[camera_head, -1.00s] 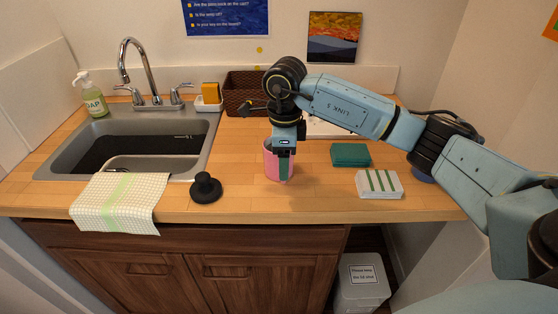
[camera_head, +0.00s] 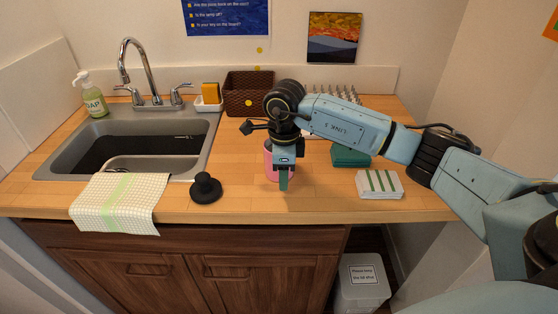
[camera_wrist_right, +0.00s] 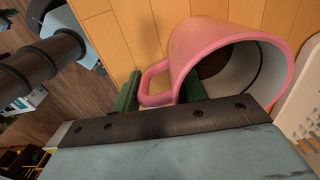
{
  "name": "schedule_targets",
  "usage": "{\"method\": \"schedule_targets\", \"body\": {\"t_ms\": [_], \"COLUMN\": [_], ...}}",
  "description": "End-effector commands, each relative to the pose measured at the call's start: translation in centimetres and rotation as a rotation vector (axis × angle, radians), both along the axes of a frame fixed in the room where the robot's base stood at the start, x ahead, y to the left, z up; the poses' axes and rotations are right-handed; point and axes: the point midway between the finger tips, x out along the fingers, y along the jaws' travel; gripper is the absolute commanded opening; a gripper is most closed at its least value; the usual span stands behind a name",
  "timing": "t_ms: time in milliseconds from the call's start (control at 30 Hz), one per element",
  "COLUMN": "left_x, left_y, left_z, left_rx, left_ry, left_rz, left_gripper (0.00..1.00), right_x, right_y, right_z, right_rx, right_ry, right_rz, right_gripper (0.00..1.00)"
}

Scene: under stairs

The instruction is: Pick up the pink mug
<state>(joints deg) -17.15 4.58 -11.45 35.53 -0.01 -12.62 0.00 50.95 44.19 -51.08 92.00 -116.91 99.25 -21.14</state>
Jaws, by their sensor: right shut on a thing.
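The pink mug (camera_head: 268,165) stands upright near the middle of the wooden counter, partly hidden behind my right gripper (camera_head: 283,182). In the right wrist view the mug (camera_wrist_right: 210,45) shows its pink outside, pale inside and dark content or bottom. Its handle points left. There my right gripper (camera_wrist_right: 160,92) has its green fingers on either side of the handle and near wall, shut on the mug. Whether the base touches the counter cannot be told. My left gripper is not in view.
A black plunger-like stopper (camera_head: 205,188) stands to the left, beside a checked towel (camera_head: 118,200) and the sink (camera_head: 60,165). A brown basket (camera_head: 248,93) is behind.

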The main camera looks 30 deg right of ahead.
Motion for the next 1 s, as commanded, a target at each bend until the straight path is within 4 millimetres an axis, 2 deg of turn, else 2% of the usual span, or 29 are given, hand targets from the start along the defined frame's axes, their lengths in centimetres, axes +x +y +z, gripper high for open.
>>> {"method": "schedule_targets", "body": {"t_ms": [467, 1000], "left_x": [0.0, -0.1], "left_y": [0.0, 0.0], "left_z": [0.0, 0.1], "left_rx": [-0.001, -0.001], "left_ry": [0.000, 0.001], "left_rz": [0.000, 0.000], "left_gripper": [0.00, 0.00], "right_x": [0.0, 0.1], "right_y": [-0.1, 0.0], "right_z": [0.7, 5.9], "right_rx": [-0.001, 0.000], "right_ry": [-0.001, -0.004], "right_rz": [-0.001, 0.000], "right_gripper": [0.01, 0.01]}}
